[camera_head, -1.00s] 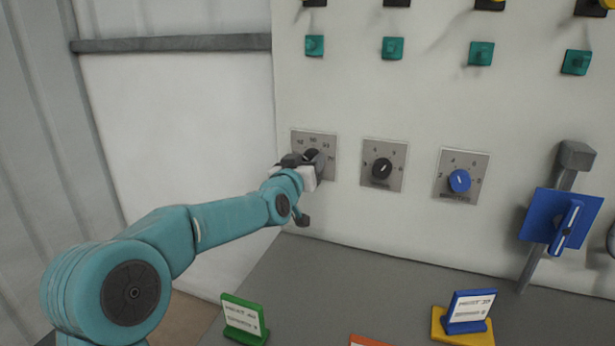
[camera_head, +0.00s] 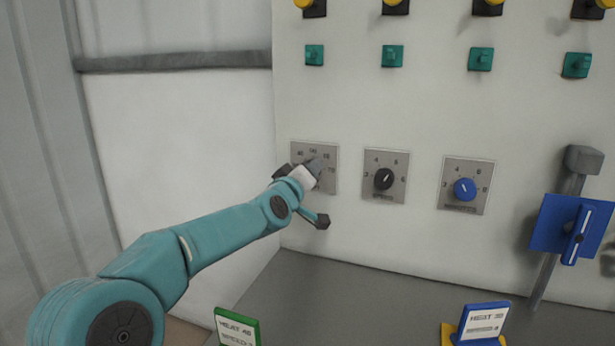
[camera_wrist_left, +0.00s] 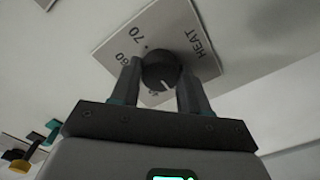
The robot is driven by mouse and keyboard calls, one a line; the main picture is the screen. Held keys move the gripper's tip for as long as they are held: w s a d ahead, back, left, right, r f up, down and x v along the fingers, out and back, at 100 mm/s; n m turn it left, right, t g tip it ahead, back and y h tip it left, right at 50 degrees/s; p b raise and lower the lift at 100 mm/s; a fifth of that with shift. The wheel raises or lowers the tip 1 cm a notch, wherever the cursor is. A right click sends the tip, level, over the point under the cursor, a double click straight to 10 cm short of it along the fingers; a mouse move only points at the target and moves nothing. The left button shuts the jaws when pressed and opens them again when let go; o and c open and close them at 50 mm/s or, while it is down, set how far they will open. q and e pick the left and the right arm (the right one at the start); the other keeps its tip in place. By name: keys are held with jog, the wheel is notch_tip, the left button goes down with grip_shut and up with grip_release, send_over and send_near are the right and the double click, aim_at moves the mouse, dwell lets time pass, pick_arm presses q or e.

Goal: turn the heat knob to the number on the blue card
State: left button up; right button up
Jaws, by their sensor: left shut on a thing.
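My left gripper (camera_head: 313,170) is at the heat dial plate (camera_head: 328,186) and hides the knob in the head view. In the left wrist view, the black heat knob (camera_wrist_left: 160,70) sits between the two fingers of my left gripper (camera_wrist_left: 161,82), which is shut on it. The knob's white pointer line faces the bottom of that view, towards a number partly hidden by the gripper. The 70 is readable on the plate. The blue card (camera_head: 484,322) stands at the lower right; its top line begins with HEAT, and I cannot read the number surely. My right gripper is out of view.
A black speed knob (camera_head: 384,179) and a blue knob (camera_head: 465,189) are to the right on the panel. A blue lever block (camera_head: 560,225) is at far right. A green card (camera_head: 237,328) stands at the bottom. The grey shelf between the cards is clear.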

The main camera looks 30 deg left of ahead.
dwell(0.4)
pick_arm(q)
jog(key=o, duration=1.1)
jog(key=shift+c, duration=0.2)
jog(key=v, duration=1.6)
jog(key=shift+s+b, duration=0.2)
jog(key=shift+b, duration=0.15)
jog(key=shift+f, duration=0.1)
